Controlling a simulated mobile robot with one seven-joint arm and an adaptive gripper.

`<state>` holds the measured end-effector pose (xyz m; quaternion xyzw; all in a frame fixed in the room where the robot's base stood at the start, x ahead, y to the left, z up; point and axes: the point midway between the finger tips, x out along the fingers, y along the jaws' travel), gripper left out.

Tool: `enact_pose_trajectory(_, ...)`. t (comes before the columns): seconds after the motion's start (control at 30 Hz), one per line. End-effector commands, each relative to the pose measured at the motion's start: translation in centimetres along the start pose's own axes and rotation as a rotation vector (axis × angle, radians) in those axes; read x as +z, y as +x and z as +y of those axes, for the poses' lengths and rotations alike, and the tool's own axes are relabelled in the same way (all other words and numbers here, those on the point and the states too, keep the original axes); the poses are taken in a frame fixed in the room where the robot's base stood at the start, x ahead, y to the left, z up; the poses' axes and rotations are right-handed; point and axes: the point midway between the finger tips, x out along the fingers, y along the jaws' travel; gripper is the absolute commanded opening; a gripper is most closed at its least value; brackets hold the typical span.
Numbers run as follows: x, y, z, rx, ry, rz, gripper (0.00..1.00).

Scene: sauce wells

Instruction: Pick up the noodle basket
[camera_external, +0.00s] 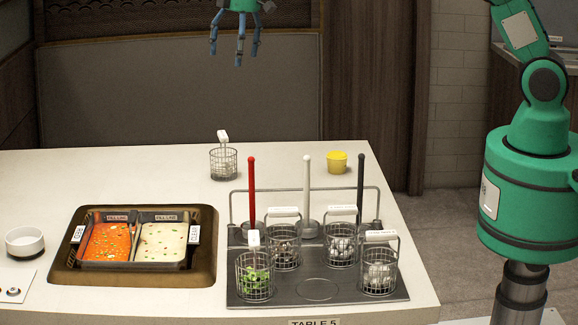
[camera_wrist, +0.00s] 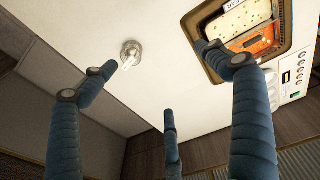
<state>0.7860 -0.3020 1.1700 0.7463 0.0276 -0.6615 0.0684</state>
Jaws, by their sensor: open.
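Several wire baskets with white labelled handles show in the external view; the labels are too small to read, so I cannot tell which is the noodle basket. One basket (camera_external: 223,163) with pale contents stands alone at the table's back; a single small basket (camera_wrist: 131,52) shows in the wrist view, beside my left finger. A basket with green contents (camera_external: 254,277) and three with pale or mixed contents (camera_external: 285,247), (camera_external: 341,244), (camera_external: 380,271) stand on a grey tray (camera_external: 317,300). My gripper (camera_external: 235,55) is open and empty, high above the table; its blue fingers (camera_wrist: 160,75) are spread.
A two-part sauce well (camera_external: 205,272) holds orange and cream sauces. A white bowl (camera_external: 24,241) is left of it. A yellow cup (camera_external: 337,161) stands behind the rack (camera_external: 301,190), which has red, white and black upright handles. The table's back left is clear.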

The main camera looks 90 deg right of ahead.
Motion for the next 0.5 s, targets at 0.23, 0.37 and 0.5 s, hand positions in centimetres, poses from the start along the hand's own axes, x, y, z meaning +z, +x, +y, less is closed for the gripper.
enact_pose_trajectory(0.23,-1.1,6.7,4.7,-0.017,-0.011,-0.037,0.88)
enact_pose_trajectory(0.37,-1.2,10.4,7.0,-0.027,-0.019,-0.055,0.88)
enact_pose_trajectory(0.5,-1.2,14.4,9.4,-0.038,-0.027,-0.073,0.88)
